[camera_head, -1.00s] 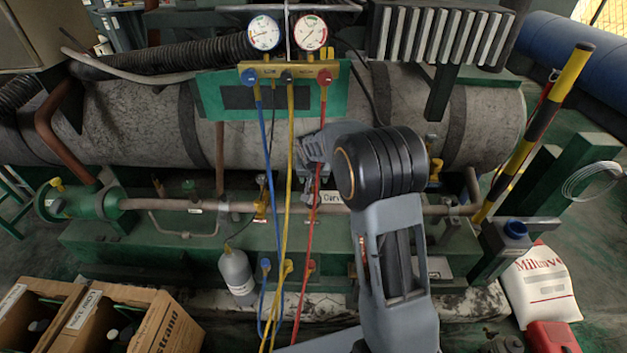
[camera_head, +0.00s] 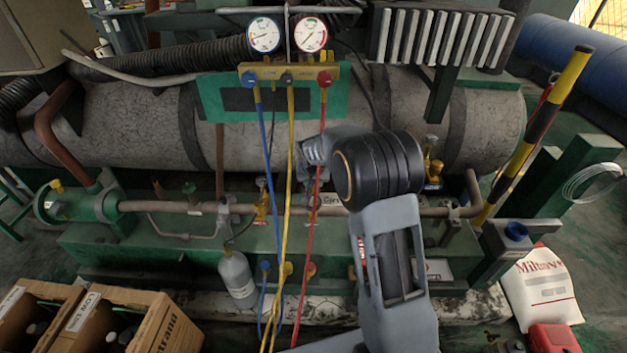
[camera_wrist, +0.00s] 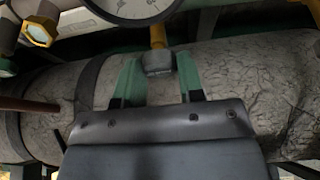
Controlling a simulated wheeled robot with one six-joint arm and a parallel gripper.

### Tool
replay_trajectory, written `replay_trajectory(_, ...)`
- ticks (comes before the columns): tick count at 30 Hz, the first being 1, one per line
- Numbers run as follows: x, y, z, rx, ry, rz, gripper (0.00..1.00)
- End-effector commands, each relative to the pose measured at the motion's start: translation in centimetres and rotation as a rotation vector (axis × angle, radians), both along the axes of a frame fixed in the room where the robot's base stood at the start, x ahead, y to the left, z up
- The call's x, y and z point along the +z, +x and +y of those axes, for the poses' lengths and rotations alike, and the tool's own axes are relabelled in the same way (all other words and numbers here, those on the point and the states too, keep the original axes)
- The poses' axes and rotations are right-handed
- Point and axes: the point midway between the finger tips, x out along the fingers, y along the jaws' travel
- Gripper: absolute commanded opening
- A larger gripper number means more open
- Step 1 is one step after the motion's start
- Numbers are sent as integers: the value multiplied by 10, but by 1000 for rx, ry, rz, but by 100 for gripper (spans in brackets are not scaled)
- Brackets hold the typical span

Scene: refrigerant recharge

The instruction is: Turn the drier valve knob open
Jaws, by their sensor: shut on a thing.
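In the wrist view, my gripper (camera_wrist: 160,76) has its two green fingers on either side of a small grey knob (camera_wrist: 159,61) and is shut on it. A short yellow stem (camera_wrist: 158,36) joins the knob to the fitting beyond. I take this to be the drier valve knob, but no label on it is readable. In the head view, my arm's wrist (camera_head: 325,147) is by the pipe in front of the grey cylinder. The fingers and the held knob are mostly hidden there by my wrist and the hoses.
Blue, yellow and red hoses hang from the gauge manifold (camera_head: 289,74) close to my wrist. A brass valve (camera_head: 262,205) sits on the pipe to the left, another (camera_head: 433,172) to the right. A grey bottle (camera_head: 237,279) stands below. A round gauge (camera_wrist: 130,8) is near the wrist camera.

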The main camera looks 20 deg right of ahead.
Motion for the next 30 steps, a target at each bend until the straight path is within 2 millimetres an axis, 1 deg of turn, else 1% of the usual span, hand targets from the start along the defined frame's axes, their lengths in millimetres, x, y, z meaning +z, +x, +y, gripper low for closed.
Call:
replay_trajectory(7,1,0,0,18,1,1,12)
replay_trajectory(13,2,-1,-2,110,2,3,12)
replay_trajectory(20,1,-1,-3,306,2,1,12)
replay_trajectory(30,-5,0,-5,629,3,-2,12)
